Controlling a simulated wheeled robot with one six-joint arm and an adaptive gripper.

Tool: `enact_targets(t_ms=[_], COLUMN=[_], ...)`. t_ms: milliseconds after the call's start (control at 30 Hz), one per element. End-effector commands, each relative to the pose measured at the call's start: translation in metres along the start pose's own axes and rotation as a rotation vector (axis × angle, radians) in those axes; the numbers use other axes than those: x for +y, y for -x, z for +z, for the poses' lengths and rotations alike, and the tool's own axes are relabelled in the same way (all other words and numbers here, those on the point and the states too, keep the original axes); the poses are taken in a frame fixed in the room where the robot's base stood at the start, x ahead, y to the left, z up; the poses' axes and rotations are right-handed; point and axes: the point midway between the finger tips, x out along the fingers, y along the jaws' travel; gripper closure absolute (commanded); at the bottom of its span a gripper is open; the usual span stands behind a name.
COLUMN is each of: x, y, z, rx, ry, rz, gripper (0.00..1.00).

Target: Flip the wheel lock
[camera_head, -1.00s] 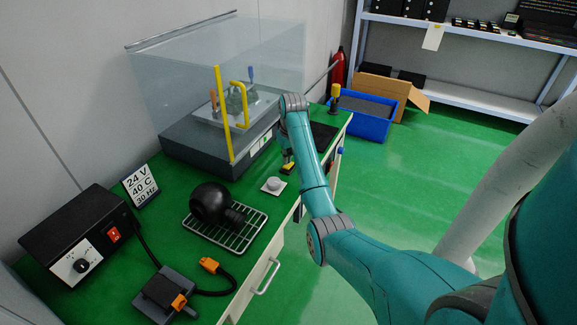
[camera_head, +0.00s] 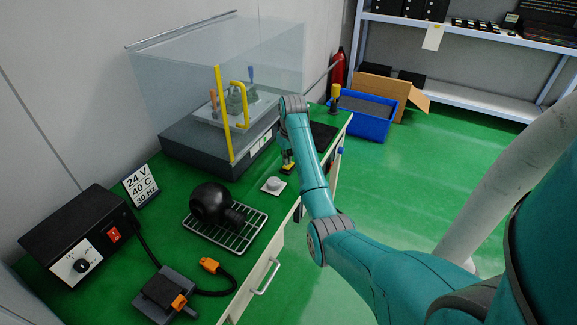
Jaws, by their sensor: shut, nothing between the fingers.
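I cannot make out a wheel lock for certain in the head view. My arm reaches from the lower right over the green workbench (camera_head: 175,180), and its far joint is beside the right front edge of the clear-covered machine (camera_head: 240,150). A small yellow and black part (camera_head: 287,165) shows just left of the arm, partly covered.
A black round device (camera_head: 210,203) rests on a wire rack (camera_head: 244,238), with a white knob (camera_head: 273,185) beside it. A black power box (camera_head: 75,238) is at the left. A blue bin (camera_head: 368,127) and an open carton (camera_head: 412,99) stand beyond the bench.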

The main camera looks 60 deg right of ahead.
Motion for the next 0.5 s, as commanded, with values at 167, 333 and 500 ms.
enact_targets(t_ms=[167, 333, 500], x=[0.0, 0.0, -0.0001], y=[-0.0025, -0.0046, -0.0067], z=[0.0004, 0.0008, 0.0012], rx=[0.0, -0.001, -0.001], ry=[0.0, 0.0, 0.0], rz=[0.0, 0.0, 0.0], gripper=[1.0, 1.0, 1.0])
